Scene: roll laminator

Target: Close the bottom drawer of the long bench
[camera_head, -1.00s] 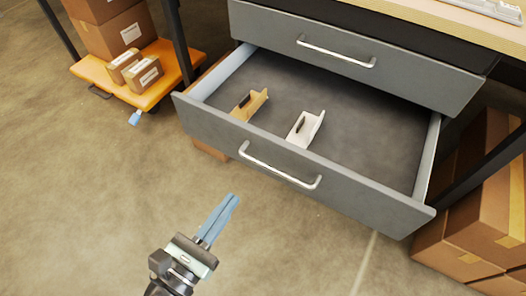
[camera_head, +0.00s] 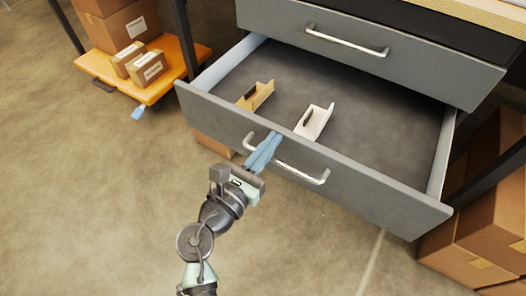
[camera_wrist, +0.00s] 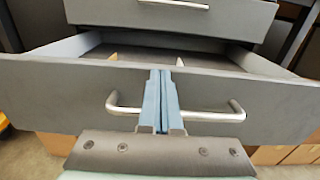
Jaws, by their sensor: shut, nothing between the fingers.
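The bottom drawer (camera_head: 380,187) of the long bench is grey and stands pulled out, with its inside showing. Its silver bar handle (camera_head: 300,172) is on the front face. My gripper (camera_head: 264,150) is shut and empty, its blue fingers at the left part of the handle in the head view. In the wrist view the fingers (camera_wrist: 162,100) overlap the middle of the handle (camera_wrist: 212,115) and point at the drawer front (camera_wrist: 60,95). I cannot tell whether they touch it. Two small brackets, one tan (camera_head: 257,95) and one white (camera_head: 315,121), lie inside the drawer.
The drawer above (camera_head: 370,45) is shut, with its own handle (camera_head: 345,41). An orange cart (camera_head: 185,62) with boxes stands at the left. Cardboard boxes (camera_head: 478,225) stand at the right below the bench. The floor in front is clear.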

